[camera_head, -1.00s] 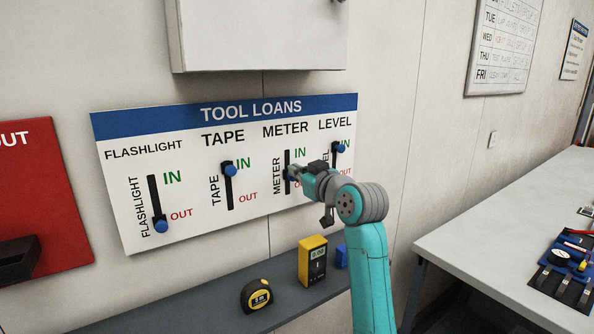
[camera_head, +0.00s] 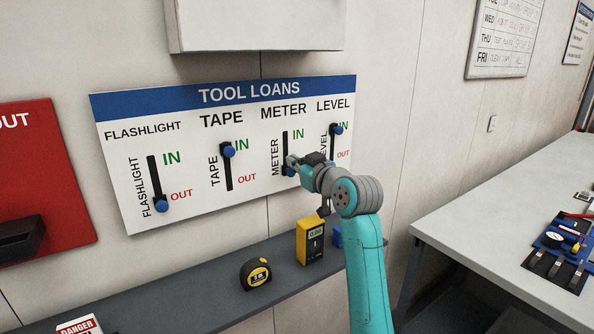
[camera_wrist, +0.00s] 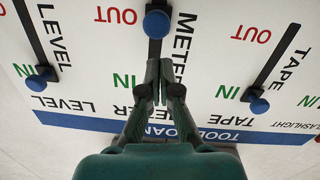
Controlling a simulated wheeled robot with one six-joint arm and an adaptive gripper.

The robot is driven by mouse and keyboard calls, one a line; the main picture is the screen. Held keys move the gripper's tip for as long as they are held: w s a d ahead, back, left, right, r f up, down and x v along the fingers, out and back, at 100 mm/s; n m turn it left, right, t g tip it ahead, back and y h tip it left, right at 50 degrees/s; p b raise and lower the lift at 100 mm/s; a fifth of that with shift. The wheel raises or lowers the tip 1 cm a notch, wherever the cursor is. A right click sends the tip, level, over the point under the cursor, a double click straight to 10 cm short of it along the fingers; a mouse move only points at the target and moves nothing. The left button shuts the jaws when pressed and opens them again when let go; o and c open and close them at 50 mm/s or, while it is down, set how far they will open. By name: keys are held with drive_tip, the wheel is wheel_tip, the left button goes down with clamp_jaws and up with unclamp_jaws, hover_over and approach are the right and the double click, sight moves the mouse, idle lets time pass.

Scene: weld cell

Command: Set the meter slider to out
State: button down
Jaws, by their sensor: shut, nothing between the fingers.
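The TOOL LOANS board (camera_head: 120,200) hangs on the wall. Its METER slider has a blue knob (camera_head: 289,171) low in a dark vertical slot (camera_head: 285,142), by the OUT end; my gripper partly covers that area. In the wrist view, which is upside down, the METER knob (camera_wrist: 157,24) sits beside the red OUT label (camera_wrist: 115,15). My gripper (camera_wrist: 160,64) is shut and empty, its fingertips over the slot on the IN side of the knob. My gripper also shows in the head view (camera_head: 292,161).
The TAPE knob (camera_head: 229,150) and LEVEL knob (camera_head: 337,129) are up at IN; the FLASHLIGHT knob (camera_head: 162,205) is down at OUT. A tape measure (camera_head: 256,274) and yellow meter (camera_head: 310,241) stand on the shelf (camera_head: 200,306) below. A workbench (camera_head: 480,230) is at right.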

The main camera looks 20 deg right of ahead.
drive_tip(key=r+v, duration=0.2)
drive_tip(key=v, duration=0.8)
drive_tip(key=s+f+m+h, duration=0.1)
drive_tip(key=s+f+m, duration=0.15)
drive_tip(key=f, duration=0.65)
drive_tip(key=s+f+m+h, duration=0.1)
drive_tip(key=s+f, duration=0.2)
drive_tip(key=f, duration=0.7)
drive_tip(key=s+f+m+h, duration=0.2)
drive_tip(key=s+f, duration=1.2)
drive_tip(key=f, duration=0.2)
drive_tip(key=s+a+f+g+h, duration=0.1)
drive_tip(key=s+f, duration=0.2)
drive_tip(key=s, duration=0.6)
drive_tip(key=s+f, duration=0.4)
drive_tip(key=s, duration=0.5)
drive_tip(key=s+r, duration=0.2)
drive_tip(key=s, duration=0.7)
drive_tip(key=s+a+r+g, duration=0.1)
drive_tip(key=s, duration=0.9)
drive_tip(key=shift+r, duration=0.35)
